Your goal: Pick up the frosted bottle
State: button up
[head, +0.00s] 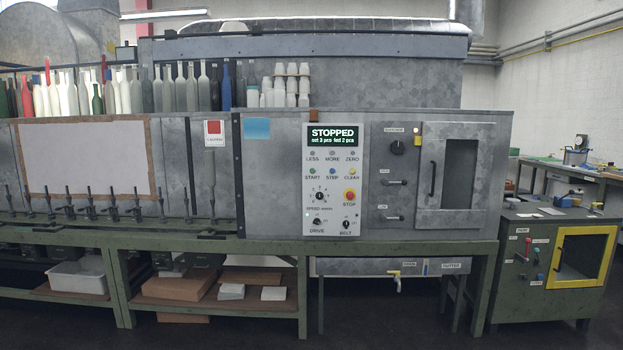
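A row of bottles stands along the top of the long grey machine (300,160), at the upper left of the head view. Several whitish, cloudy-looking bottles (124,92) stand among them, and several grey bottles (180,90) stand to their right. I cannot tell for certain which one is the frosted bottle. A red bottle (27,98), a green bottle (97,103) and a dark blue bottle (226,88) stand in the same row. The bottles' bases are partly hidden behind the machine's front edge. My gripper is not in view.
Upright spindles (112,203) line the green bench (270,245) in front. The control panel (332,180) reads STOPPED. A green cabinet with a yellow-framed door (583,257) stands right. Dark floor is clear in front.

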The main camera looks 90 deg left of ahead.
aim_at(209, 158)
jog(key=u, duration=3.15)
jog(key=i+u, duration=0.1)
jog(key=i, duration=1.5)
jog(key=i+u, duration=0.15)
jog(key=i, duration=1.45)
